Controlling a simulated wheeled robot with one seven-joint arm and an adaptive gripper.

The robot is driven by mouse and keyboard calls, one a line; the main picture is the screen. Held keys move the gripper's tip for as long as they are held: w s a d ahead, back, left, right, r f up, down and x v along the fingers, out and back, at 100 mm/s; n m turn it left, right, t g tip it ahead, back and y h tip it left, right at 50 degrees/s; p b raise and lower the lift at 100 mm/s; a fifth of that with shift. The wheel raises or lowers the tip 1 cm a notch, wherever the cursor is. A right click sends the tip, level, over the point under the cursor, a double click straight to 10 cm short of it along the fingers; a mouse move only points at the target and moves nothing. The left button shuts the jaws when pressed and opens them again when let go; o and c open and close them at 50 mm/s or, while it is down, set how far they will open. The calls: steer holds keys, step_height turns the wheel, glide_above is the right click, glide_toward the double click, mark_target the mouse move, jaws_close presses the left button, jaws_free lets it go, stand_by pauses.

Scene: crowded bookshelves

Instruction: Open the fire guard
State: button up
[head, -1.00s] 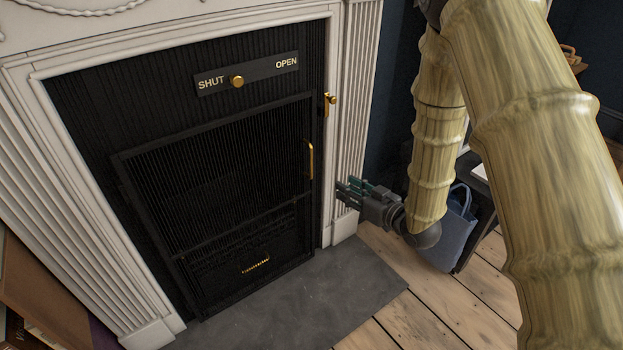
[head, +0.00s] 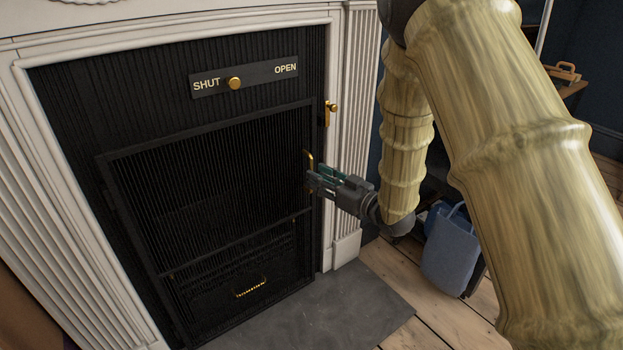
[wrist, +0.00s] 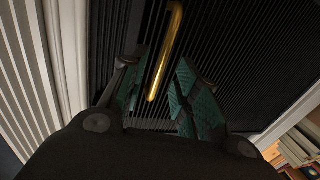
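The black mesh fire guard (head: 215,195) stands across the fireplace opening. Its brass upright handle (head: 309,160) is on its right side. My gripper (head: 312,180) is at the lower part of this handle. In the wrist view the handle (wrist: 166,52) runs between the two green-padded fingers of my gripper (wrist: 158,90). The fingers are apart, with space between them and the handle; whether either touches it I cannot tell. A brass knob (head: 234,83) sits near SHUT on the SHUT/OPEN plate (head: 262,79). A brass latch (head: 329,108) is on the frame to the right.
The white fluted surround (head: 352,150) stands close to the right of the guard. A grey hearth slab (head: 345,300) lies in front of it. A blue bag (head: 450,255) is on the wooden floor at right. A small brass handle (head: 250,287) is low behind the mesh.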

steer(key=shift+b+x, duration=0.55)
steer(key=shift+x, duration=1.3)
jaws_close()
